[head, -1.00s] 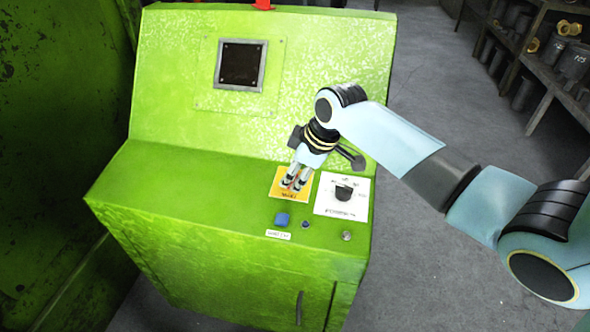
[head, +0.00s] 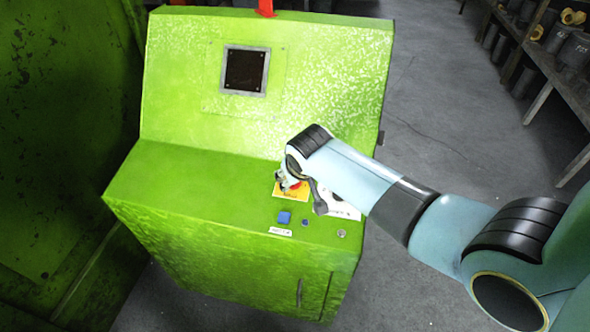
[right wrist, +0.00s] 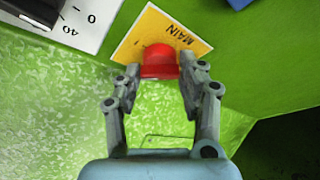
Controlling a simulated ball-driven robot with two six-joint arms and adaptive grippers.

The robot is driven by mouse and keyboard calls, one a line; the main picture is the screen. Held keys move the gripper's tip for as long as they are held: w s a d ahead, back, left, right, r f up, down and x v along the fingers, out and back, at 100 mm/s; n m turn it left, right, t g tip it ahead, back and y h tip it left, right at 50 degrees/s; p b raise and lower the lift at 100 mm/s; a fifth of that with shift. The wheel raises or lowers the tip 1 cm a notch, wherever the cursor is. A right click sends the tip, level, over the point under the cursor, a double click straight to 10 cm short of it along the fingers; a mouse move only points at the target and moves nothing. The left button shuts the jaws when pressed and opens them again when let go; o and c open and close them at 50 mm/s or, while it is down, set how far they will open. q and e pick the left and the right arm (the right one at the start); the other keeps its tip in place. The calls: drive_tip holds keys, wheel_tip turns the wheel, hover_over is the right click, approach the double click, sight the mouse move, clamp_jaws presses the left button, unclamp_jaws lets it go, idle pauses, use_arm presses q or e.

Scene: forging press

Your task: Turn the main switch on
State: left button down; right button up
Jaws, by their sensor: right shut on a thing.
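The main switch is a red knob (right wrist: 160,60) on a yellow plate marked MAIN (right wrist: 188,38), on the sloped desk of the green console. In the head view a little red of the knob shows above the yellow plate (head: 291,195), partly hidden by my wrist. My right gripper (right wrist: 163,72) is shut on the red knob, one finger on each side of it. In the head view the gripper (head: 285,182) is mostly behind my arm. My left gripper is not in view.
The green console (head: 190,195) has a dark screen (head: 244,70). A white dial plate (head: 346,210), a blue button (head: 284,217) and smaller controls sit close to the yellow plate. Shelves with metal parts (head: 565,70) stand at the right.

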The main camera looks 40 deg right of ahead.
drive_tip(key=m, duration=0.1)
drive_tip(key=m+h, duration=0.1)
drive_tip(key=m, duration=0.1)
drive_tip(key=shift+w+a, duration=0.1)
drive_tip(key=shift+a, duration=0.1)
drive_tip(key=m+h+b, duration=0.1)
drive_tip(key=m, duration=0.1)
drive_tip(key=m+g+b, duration=0.1)
drive_tip(key=m, duration=0.1)
drive_tip(key=shift+m+h, duration=0.4)
drive_tip(key=shift+m, duration=0.3)
drive_tip(key=o, duration=1.2)
drive_tip(key=shift+c, duration=0.2)
drive_tip(key=shift+a, duration=0.1)
drive_tip(key=v, duration=0.7)
drive_tip(key=shift+r, duration=0.2)
drive_tip(key=shift+w+a+g, duration=0.1)
drive_tip(key=shift+w+g, duration=0.05)
drive_tip(key=shift+g, duration=0.15)
